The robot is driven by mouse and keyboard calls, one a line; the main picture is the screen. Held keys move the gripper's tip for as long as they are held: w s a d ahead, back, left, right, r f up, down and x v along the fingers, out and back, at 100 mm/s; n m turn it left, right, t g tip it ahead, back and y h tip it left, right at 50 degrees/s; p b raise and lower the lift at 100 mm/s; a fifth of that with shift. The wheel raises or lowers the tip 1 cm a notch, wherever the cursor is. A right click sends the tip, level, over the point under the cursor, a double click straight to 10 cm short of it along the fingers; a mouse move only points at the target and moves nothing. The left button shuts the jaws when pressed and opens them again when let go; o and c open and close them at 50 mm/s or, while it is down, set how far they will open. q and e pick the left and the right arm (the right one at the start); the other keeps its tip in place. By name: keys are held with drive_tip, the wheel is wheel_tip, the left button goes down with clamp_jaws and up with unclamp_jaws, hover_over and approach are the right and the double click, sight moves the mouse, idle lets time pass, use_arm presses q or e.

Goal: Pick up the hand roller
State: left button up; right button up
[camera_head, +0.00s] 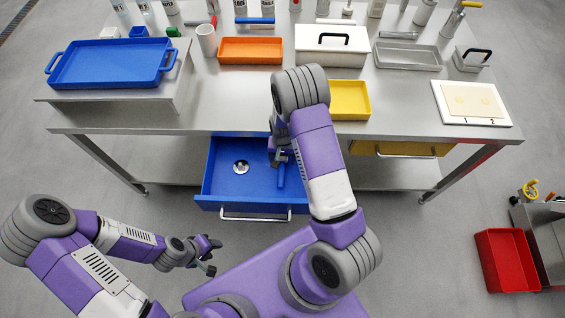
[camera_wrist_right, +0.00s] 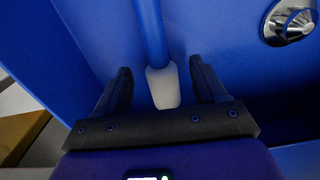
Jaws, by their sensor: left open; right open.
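A tool with a blue rod (camera_wrist_right: 150,30) and a white cylindrical end (camera_wrist_right: 163,88) lies in the open blue drawer (camera_head: 222,192); it looks like the hand roller. In the head view a blue piece of it (camera_head: 281,177) shows beside my right arm, which hides the rest. My right gripper (camera_head: 278,157) is open over the drawer. In the right wrist view the white end lies between its spread fingers (camera_wrist_right: 161,80), with gaps on both sides. My left gripper (camera_head: 208,256) is open and empty, in front of the drawer at the lower left.
A round metal piece (camera_wrist_right: 291,22) lies in the drawer beside the tool. The drawer walls stand close around my right gripper. The table (camera_head: 215,110) above holds a blue tray (camera_head: 110,62), an orange tray (camera_head: 250,50), a yellow tray (camera_head: 349,98) and a white box (camera_head: 330,58).

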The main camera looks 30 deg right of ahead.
drive_tip(key=shift+f, duration=0.85)
drive_tip(key=shift+r, duration=0.1)
drive_tip(key=shift+c, duration=0.3)
drive_tip(key=c, duration=1.1)
drive_tip(key=shift+r, duration=0.1)
